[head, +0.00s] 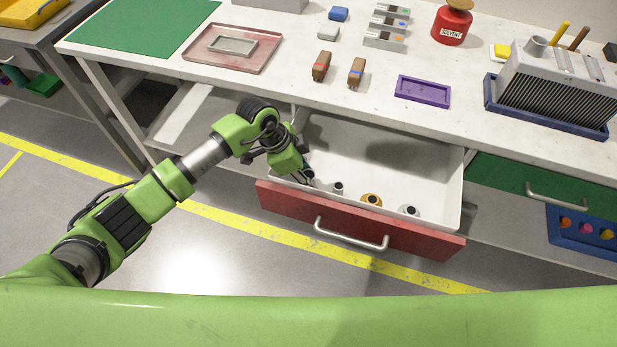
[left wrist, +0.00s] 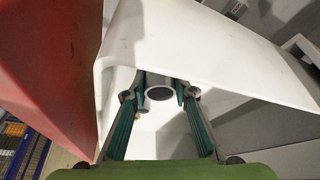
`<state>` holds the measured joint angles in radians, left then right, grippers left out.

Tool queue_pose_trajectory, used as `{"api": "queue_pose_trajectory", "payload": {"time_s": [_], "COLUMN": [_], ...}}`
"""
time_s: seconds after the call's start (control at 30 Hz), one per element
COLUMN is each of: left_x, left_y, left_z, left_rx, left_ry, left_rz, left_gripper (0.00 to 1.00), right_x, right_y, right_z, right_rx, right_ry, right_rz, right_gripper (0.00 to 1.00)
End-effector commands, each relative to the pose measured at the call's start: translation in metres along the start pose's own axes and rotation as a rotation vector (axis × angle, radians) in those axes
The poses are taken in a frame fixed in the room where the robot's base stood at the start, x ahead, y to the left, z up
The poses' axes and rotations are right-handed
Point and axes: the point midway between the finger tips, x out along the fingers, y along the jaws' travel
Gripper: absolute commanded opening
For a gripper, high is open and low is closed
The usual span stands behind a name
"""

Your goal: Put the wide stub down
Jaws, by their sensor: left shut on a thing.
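My left gripper (head: 306,177) reaches down into the left end of the open drawer. In the left wrist view its two teal-padded fingers (left wrist: 162,95) are shut on a grey, hollow, round-ended piece, the wide stub (left wrist: 160,93). In the head view the stub is mostly hidden by the gripper; whether it touches the drawer floor I cannot tell. To its right in the white drawer tray (head: 400,157) stand a grey fitting (head: 337,188), an orange-ringed fitting (head: 371,201) and another grey fitting (head: 409,211). My right gripper is not in view.
The red drawer front (head: 360,222) has a metal handle (head: 350,236). The workbench edge overhangs the drawer's back. On the bench are a purple tray (head: 423,106), two brown blocks, a red solvent can (head: 453,24) and a finned metal unit (head: 552,88). The drawer's back half looks clear.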

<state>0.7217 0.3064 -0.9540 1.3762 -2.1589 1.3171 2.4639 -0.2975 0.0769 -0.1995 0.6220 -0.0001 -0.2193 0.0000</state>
Motion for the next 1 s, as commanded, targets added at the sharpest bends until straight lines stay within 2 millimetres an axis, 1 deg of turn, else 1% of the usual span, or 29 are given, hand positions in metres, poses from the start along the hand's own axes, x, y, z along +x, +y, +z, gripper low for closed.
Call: {"api": "queue_pose_trajectory", "payload": {"time_s": [0.03, 0.07, 0.4, 0.43, 0.47, 0.77, 0.83, 0.93, 1.0], "left_x": [0.007, 0.009, 0.012, 0.012, 0.011, 0.011, 0.008, -0.002, -0.015], "left_y": [0.001, 0.001, 0.000, 0.000, 0.000, 0.000, 0.000, -0.001, -0.001], "left_z": [0.003, 0.004, 0.005, 0.005, 0.005, 0.004, 0.003, 0.004, 0.003], "left_rx": [-0.001, -0.001, 0.001, 0.001, 0.001, 0.001, 0.001, 0.000, 0.001], "left_ry": [-0.001, -0.001, 0.000, 0.000, 0.000, 0.000, 0.000, 0.001, 0.002], "left_rz": [0.002, 0.002, 0.000, 0.000, 0.000, 0.000, 0.000, -0.002, -0.003], "left_gripper": [0.04, 0.04, 0.04, 0.28, 0.32, 0.32, 0.32, 0.32, 0.32], "right_x": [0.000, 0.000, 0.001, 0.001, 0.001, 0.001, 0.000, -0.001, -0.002], "right_y": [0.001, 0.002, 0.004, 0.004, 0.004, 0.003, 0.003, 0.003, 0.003], "right_z": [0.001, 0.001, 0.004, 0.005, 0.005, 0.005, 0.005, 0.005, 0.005], "right_rx": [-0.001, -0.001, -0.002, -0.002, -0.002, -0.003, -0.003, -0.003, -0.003], "right_ry": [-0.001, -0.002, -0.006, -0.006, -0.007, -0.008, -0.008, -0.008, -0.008], "right_rz": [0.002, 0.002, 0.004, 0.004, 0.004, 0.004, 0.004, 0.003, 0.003], "right_gripper": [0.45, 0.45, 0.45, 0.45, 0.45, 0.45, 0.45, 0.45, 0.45]}}
